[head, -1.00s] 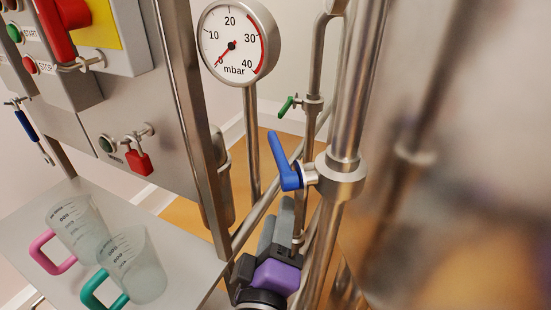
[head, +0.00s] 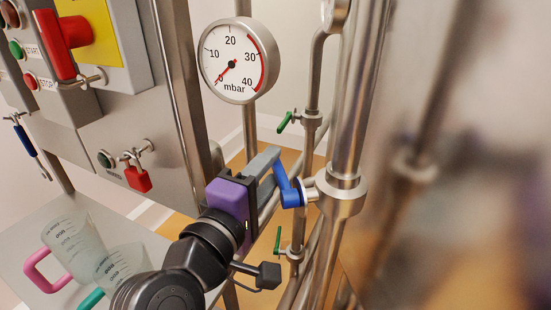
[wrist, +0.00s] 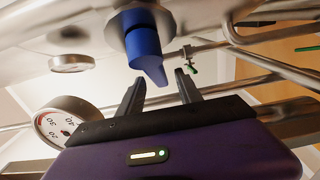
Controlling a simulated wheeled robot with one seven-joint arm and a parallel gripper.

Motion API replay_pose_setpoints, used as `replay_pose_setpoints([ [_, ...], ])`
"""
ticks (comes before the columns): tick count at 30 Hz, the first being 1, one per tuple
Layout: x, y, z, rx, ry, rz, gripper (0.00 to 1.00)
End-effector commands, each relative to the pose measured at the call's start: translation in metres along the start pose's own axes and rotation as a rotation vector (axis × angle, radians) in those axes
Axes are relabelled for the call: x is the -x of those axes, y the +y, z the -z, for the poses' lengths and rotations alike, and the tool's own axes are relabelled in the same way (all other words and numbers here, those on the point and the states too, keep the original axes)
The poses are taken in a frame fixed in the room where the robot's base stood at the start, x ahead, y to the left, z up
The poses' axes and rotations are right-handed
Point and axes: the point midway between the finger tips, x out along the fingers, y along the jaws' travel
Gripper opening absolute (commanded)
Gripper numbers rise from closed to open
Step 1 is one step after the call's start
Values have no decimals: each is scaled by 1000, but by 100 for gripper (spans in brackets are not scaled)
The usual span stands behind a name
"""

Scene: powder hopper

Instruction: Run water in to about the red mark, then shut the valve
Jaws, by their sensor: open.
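The blue valve handle (head: 288,188) is on a steel pipe fitting right of centre and slants up and left from its pivot. My gripper (head: 268,160) is open, with its grey fingers at the handle and hiding part of it in the head view. In the wrist view my open gripper (wrist: 160,88) has a finger on each side of the blue handle's tip (wrist: 152,68); I cannot tell whether they touch it. No water level shows, and no red level mark that I can make out.
A round mbar gauge (head: 232,62) with a red band reads near zero. Small green valve levers (head: 285,122) sit on nearby pipes. A control panel with a red padlock (head: 138,178) is at left. Jugs with pink (head: 38,270) and green handles stand on a shelf below. A blurred steel surface fills the right.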

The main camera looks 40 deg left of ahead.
Motion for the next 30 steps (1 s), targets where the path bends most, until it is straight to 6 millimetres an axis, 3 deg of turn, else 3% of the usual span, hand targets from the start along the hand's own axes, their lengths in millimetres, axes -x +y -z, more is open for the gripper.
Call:
replay_pose_setpoints([
  [6,-23,1,-1,-1,-1,-1,42],
  [16,-27,0,0,-2,0,-1,42],
  [23,-27,0,0,-2,0,-1,0],
  [30,-27,0,0,-2,0,0,0],
])
